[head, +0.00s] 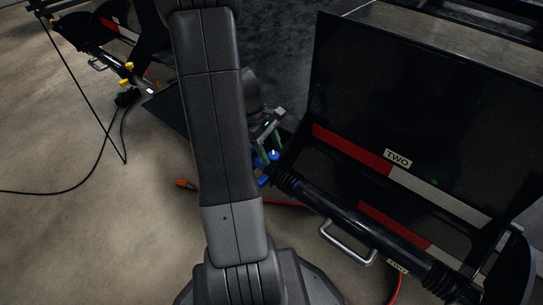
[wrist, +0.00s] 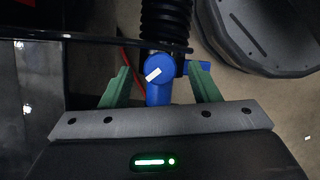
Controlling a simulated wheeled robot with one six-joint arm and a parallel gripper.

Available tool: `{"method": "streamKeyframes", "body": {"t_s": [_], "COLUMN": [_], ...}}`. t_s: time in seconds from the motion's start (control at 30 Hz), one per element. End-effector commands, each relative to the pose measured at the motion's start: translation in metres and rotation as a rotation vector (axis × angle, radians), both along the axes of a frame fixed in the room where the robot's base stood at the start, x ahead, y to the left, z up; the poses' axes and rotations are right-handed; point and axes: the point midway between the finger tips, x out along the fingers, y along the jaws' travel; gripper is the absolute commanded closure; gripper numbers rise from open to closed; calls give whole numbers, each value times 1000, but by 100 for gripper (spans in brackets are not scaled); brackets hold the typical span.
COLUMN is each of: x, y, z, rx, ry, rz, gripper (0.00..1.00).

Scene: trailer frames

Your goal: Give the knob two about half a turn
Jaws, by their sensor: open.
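The blue knob (wrist: 158,66) has a white mark slanting up to the right on its face. It sits by a black ribbed sleeve (wrist: 166,22) in the wrist view, with a blue stub to its right and a blue body below. My gripper (wrist: 157,72) is open, its green fingers on either side of the knob with gaps visible. In the head view the blue knob (head: 274,155) is small, at the left end of the black tube of the frame labelled TWO (head: 397,158). My gripper (head: 270,149) is there too, partly hidden by my arm.
A silver handle (head: 347,243) and a red hose (head: 290,202) are near the tube. The black panel (head: 420,100) rises to the right. Another frame with yellow fittings (head: 127,75) stands at upper left. Black cables (head: 95,125) cross the otherwise open concrete floor at left.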

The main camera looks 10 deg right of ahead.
Motion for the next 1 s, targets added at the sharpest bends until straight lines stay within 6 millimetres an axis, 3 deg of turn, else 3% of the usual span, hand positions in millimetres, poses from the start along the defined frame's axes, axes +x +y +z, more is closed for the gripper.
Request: {"method": "streamKeyframes", "body": {"t_s": [0.13, 0.43, 0.67, 1.0], "x": [-3, -3, -3, -2], "y": [-3, -3, -3, -4], "z": [-10, -10, -10, -6], "rx": [0, 0, 0, 1], "ry": [1, 0, 0, 2], "rz": [0, 0, 0, -157], "gripper": [44, 44, 88, 88]}}
